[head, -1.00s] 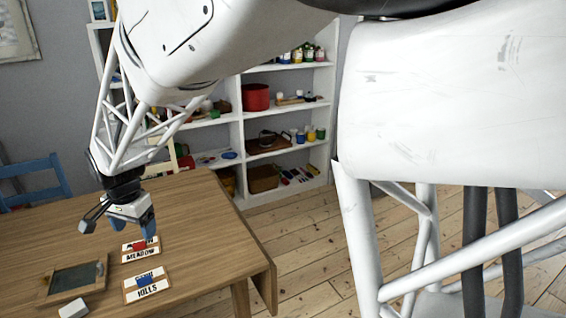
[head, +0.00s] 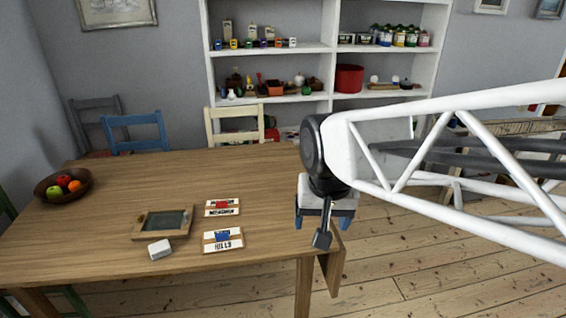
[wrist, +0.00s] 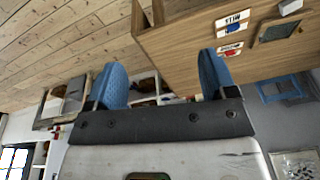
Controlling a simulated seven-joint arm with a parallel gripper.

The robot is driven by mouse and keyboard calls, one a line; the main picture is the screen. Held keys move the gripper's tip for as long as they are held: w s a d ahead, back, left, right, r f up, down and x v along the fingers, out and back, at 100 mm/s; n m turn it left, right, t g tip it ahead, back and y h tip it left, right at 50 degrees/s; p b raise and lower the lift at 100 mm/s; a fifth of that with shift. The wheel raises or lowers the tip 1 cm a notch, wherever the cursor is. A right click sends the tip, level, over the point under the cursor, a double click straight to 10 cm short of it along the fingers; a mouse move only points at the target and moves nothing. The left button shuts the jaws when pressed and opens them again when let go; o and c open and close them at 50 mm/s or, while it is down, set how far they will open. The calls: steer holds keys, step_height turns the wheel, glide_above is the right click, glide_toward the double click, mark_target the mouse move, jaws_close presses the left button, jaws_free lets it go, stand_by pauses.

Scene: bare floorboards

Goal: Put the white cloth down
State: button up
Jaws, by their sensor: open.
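A small white item (head: 160,249), which looks like the folded white cloth, lies on the wooden table (head: 110,210) by the near edge, just in front of a framed slate. It also shows at the top right corner of the wrist view (wrist: 290,6). My gripper (head: 322,222) is at the right end of the table, well to the right of the white item. Its blue fingers are spread with nothing between them, as the wrist view also shows (wrist: 160,72).
The framed slate (head: 164,223) lies beside two cards: MEADOW (head: 222,208) with a red piece on it and HILLS (head: 222,240) with a blue one. A fruit bowl (head: 63,186) stands at the left. Chairs and white shelves are behind; the table's middle is clear.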

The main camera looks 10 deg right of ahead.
steer(key=s+d+f+n, duration=0.1)
steer(key=s+d+n, duration=0.1)
steer(key=s, duration=0.6)
steer(key=shift+d+f, duration=0.15)
steer(key=shift+d, duration=0.45)
stand_by(0.6)
steer(key=shift+o, duration=0.5)
steer(key=shift+w, duration=0.1)
